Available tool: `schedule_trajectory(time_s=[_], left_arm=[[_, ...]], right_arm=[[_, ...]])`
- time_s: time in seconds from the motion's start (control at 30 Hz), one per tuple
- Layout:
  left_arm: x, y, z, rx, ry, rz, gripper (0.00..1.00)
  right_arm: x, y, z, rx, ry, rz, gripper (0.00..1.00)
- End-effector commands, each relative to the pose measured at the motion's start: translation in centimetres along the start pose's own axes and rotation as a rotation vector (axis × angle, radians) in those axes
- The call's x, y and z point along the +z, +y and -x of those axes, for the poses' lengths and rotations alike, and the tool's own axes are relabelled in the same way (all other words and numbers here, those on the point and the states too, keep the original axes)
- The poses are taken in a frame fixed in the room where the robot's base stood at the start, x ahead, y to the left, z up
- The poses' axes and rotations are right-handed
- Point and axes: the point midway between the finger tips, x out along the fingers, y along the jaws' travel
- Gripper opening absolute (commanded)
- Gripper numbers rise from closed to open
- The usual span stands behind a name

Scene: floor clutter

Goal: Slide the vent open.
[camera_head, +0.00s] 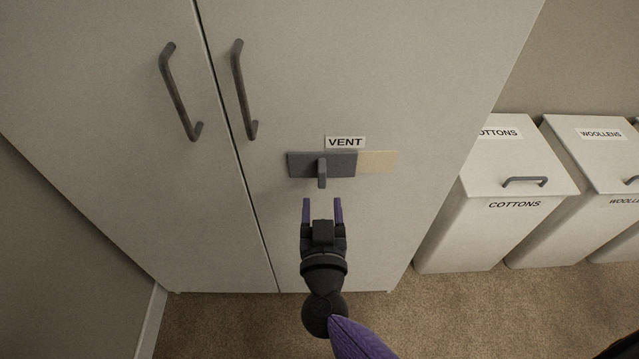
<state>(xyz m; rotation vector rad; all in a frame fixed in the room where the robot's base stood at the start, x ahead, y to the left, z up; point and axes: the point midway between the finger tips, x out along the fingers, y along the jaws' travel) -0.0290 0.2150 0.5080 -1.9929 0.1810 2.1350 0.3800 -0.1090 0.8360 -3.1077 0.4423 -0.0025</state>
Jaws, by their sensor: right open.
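The vent's grey slide plate (342,164) is on the right door of a pale cabinet, under a white label reading VENT (345,142). A cream panel (378,162) shows to the right of the plate. My right gripper (322,204) is open and empty, with two purple fingers pointing up the picture. Its fingertips appear just below the knob, apart from it. My left gripper is not in view.
Two bar handles, the left one (180,92) and the right one (243,90), flank the cabinet's door seam. Lidded bins, one marked COTTONS (490,235) and one marked WOOLLENS (575,215), stand to the right. Bare carpet (480,315) lies in front.

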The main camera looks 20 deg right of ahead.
Motion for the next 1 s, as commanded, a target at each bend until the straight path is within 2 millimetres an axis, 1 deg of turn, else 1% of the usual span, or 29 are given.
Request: schedule_trajectory(time_s=[0.03,0.1,0.2,0.3,0.43,0.67,0.7,0.77,0.8,0.87,0.9,0.93,1.0], left_arm=[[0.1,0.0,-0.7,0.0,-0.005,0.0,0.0],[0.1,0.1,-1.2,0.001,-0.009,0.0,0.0],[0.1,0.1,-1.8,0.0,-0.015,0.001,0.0],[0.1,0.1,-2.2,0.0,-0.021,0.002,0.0],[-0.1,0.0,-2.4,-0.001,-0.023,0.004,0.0],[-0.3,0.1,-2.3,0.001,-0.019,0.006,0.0],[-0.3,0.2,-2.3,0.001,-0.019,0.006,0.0],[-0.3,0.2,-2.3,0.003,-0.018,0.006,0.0],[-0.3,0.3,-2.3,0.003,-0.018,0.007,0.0],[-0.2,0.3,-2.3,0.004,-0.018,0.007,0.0],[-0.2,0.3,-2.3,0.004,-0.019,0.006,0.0],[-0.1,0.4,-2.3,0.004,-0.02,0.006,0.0],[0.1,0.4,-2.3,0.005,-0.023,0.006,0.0]], right_arm=[[0.3,0.0,-1.4,0.0,0.003,0.001,0.59],[0.4,0.0,-3.1,0.0,0.001,0.001,0.59],[0.3,0.0,-5.0,-0.002,0.001,0.001,0.59],[0.3,0.0,-6.3,-0.001,0.0,0.003,0.59],[0.2,0.0,-7.0,-0.003,-0.002,0.003,0.59],[0.1,0.0,-7.1,-0.003,-0.002,0.003,0.59],[0.1,0.0,-7.1,-0.003,-0.002,0.003,0.5],[0.1,0.0,-7.1,-0.003,-0.002,0.003,0.38],[0.1,0.0,-7.1,-0.003,-0.002,0.003,0.29],[0.1,0.0,-7.1,-0.003,-0.002,0.003,0.16],[0.1,0.0,-7.1,-0.003,-0.002,0.003,0.08],[0.1,0.0,-7.0,-0.003,-0.002,0.003,0.02],[0.1,0.0,-7.0,-0.003,-0.002,0.003,0.0]])
